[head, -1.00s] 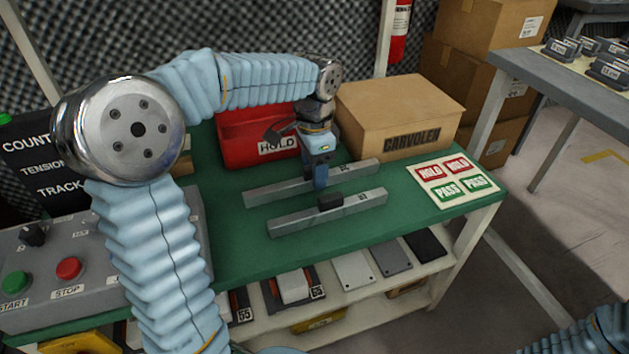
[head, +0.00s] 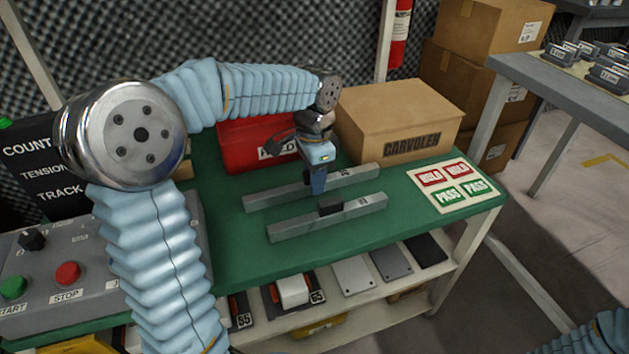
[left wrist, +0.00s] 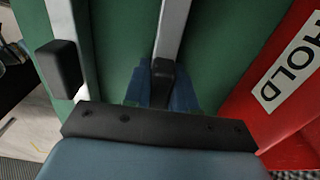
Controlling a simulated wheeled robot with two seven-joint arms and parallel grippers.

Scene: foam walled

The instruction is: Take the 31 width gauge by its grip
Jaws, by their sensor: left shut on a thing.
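Two long grey width gauges lie side by side on the green table top, each with a black grip at its middle. My left gripper (head: 316,190) is over the rear gauge (head: 275,195), pointing down, its blue fingers shut on that gauge's black grip. In the left wrist view the grip (left wrist: 163,72) sits between the fingers. The front gauge (head: 290,226) is free, its grip (head: 330,208) uncovered. It also shows in the left wrist view (left wrist: 66,22). The number marks on both gauges are too small to read. My right gripper is out of view.
A red HOLD bin (head: 240,150) and a cardboard box (head: 400,115) stand close behind the rear gauge. A HOLD/PASS card (head: 452,185) lies to the right. A control box (head: 110,255) is at the left. The green top (head: 235,255) before the gauges is clear.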

